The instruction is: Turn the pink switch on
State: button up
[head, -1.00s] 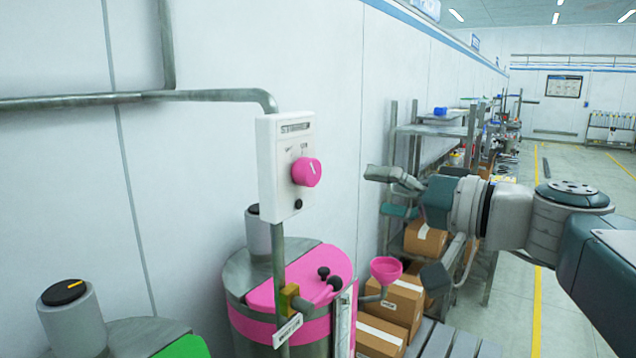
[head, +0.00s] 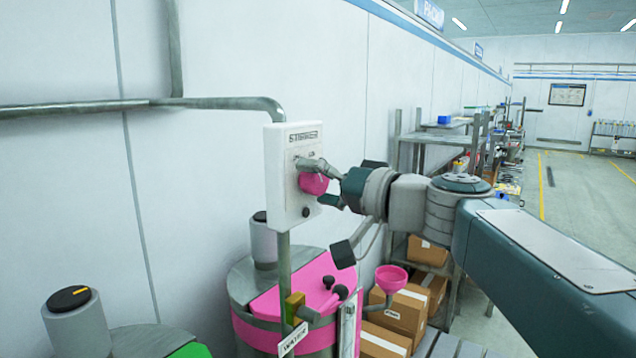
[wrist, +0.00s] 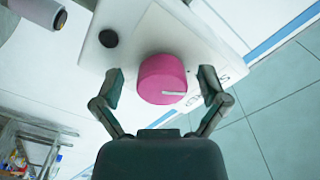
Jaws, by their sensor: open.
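The pink switch (head: 312,182) is a round knob on a white control box mounted on a pipe by the wall. In the wrist view the pink switch (wrist: 162,79) sits between my two fingers and shows a pale pointer line. My gripper (head: 328,182) is at the box, with one finger above the knob and one below it in the head view. In the wrist view my gripper (wrist: 160,88) is open, with a finger on each side of the knob. A visible gap separates each finger from the knob there. Part of the knob's top is hidden by a finger in the head view.
A black button (head: 305,212) sits below the knob on the white box (head: 283,205). Under it stands a drum with a pink lid (head: 295,283) and a pink funnel (head: 391,278). A black-topped cylinder (head: 72,310) is at lower left. Cardboard boxes (head: 400,312) and shelves lie behind my arm.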

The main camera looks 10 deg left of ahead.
jog(key=c, duration=1.1)
jog(key=shift+c, duration=0.2)
jog(key=shift+m, duration=0.4)
jog(key=m, duration=0.5)
jog(key=shift+f+m, duration=0.1)
jog(key=shift+m, duration=0.2)
jog(key=m, duration=0.5)
jog(key=shift+m, duration=0.3)
jog(key=o, duration=1.1)
jog(key=shift+o, duration=0.2)
